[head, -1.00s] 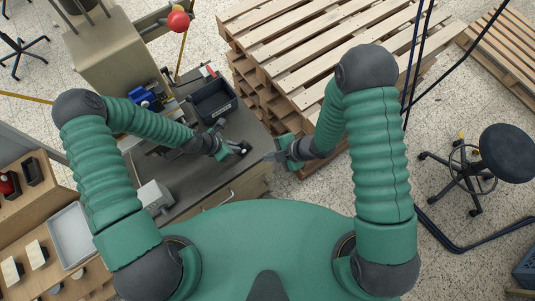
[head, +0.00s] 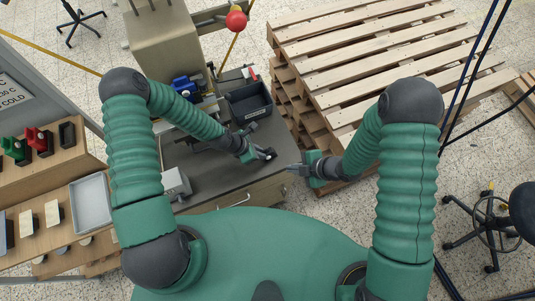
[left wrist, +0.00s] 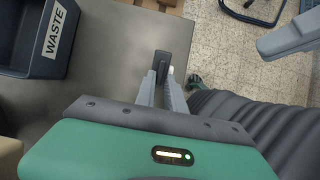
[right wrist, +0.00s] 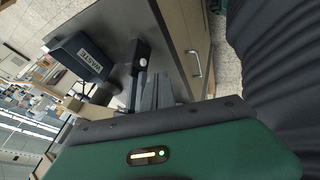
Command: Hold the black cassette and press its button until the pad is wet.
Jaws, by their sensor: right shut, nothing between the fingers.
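The black cassette (left wrist: 163,58) is held at the fingertips of my left gripper (left wrist: 162,78), which is shut on it. A small white part (left wrist: 171,70) shows at its right side. In the head view, the cassette (head: 269,154) is above the right front of the dark worktop, with my left gripper (head: 260,154) beside it. My right gripper (head: 293,167) is shut and empty, a small gap to the right of the cassette. In the right wrist view, the cassette (right wrist: 142,52) shows ahead of my right gripper (right wrist: 150,82). I cannot make out the wetness of the pad.
A black waste bin (head: 250,104) stands behind the grippers on the worktop (head: 215,178). A small grey box (head: 175,183) is at left. A stamping machine with a red ball knob (head: 236,21) stands behind. Shelves with a grey tray (head: 91,203) are left; pallets (head: 350,50) are right.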

